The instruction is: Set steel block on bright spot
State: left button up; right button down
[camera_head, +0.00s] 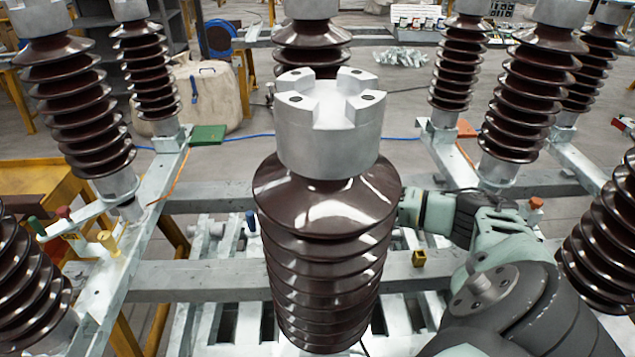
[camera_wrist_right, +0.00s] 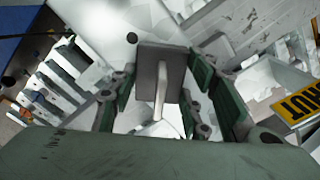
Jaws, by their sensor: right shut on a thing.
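In the right wrist view, my right gripper (camera_wrist_right: 160,90) has green-padded fingers on both sides of a dark grey-brown steel block (camera_wrist_right: 150,60) and is shut on it. A pale, narrow bar shows below the block's face. A white surface with dark holes (camera_wrist_right: 105,20) lies beyond it. I cannot tell whether the block touches anything, nor pick out the bright spot for certain. In the head view my right arm reaches in from the right, and its gripper and the block are hidden behind the large central insulator. My left gripper is not in view.
The brown ribbed central insulator (camera_head: 325,230) with its grey metal cap (camera_head: 330,135) blocks the middle. More insulators stand on both sides on grey beams (camera_head: 230,280). A small yellow block (camera_head: 419,258) sits on the front beam. A yellow label (camera_wrist_right: 295,105) shows at right in the wrist view.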

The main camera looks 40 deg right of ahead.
jog(key=c, duration=1)
grip_release()
jog(key=shift+r, duration=0.1)
notch_tip(320, 180, up, 12)
jog(key=shift+b, duration=1.25)
